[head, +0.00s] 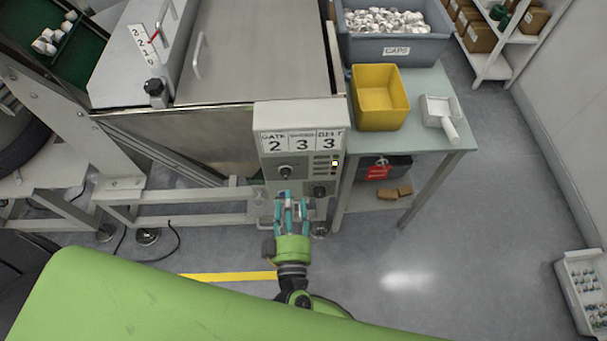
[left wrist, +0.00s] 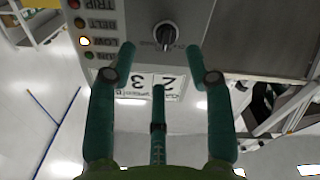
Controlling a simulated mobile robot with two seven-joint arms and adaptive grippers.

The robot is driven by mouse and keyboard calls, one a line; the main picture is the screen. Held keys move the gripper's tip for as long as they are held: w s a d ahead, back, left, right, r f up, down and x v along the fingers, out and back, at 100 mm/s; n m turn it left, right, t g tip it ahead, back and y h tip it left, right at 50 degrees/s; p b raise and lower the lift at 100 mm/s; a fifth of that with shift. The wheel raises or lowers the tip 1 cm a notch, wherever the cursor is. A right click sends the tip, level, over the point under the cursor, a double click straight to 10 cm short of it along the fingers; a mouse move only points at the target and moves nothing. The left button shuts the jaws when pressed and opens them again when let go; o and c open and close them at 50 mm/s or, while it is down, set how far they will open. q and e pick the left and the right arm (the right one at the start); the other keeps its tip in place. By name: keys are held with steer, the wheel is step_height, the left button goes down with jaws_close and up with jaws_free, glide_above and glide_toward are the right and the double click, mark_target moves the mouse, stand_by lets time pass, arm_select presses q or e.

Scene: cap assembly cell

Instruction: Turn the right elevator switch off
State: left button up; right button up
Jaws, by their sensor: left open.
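The grey control box (head: 300,130) on the machine's front carries a plate reading 2, 3, 3. A black rotary knob (head: 286,172) sits on its face, and a second dark knob (head: 319,190) is lower to the right. I cannot read which is the elevator switch. My left gripper (head: 290,204) is open and empty, just in front of the panel's lower part. In the left wrist view, upside down, one knob (left wrist: 165,36) with a pale pointer line shows beyond and between the open fingers (left wrist: 164,68), apart from them. My right gripper is not in view.
Indicator lamps sit beside the knobs; the LOW lamp (left wrist: 85,41) is lit. Right of the box is a table (head: 425,100) with a yellow bin (head: 379,98), a white scoop (head: 440,112) and a grey caps crate (head: 396,48).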

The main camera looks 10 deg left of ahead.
mark_target(286, 178)
arm_select(q)
steer(key=x, duration=0.3)
steer(key=a+p+x, duration=0.1)
steer(key=x, duration=0.2)
steer(key=shift+s+d, duration=0.1)
steer(key=shift+s, duration=0.1)
steer(key=shift+w, duration=0.55)
jaws_close()
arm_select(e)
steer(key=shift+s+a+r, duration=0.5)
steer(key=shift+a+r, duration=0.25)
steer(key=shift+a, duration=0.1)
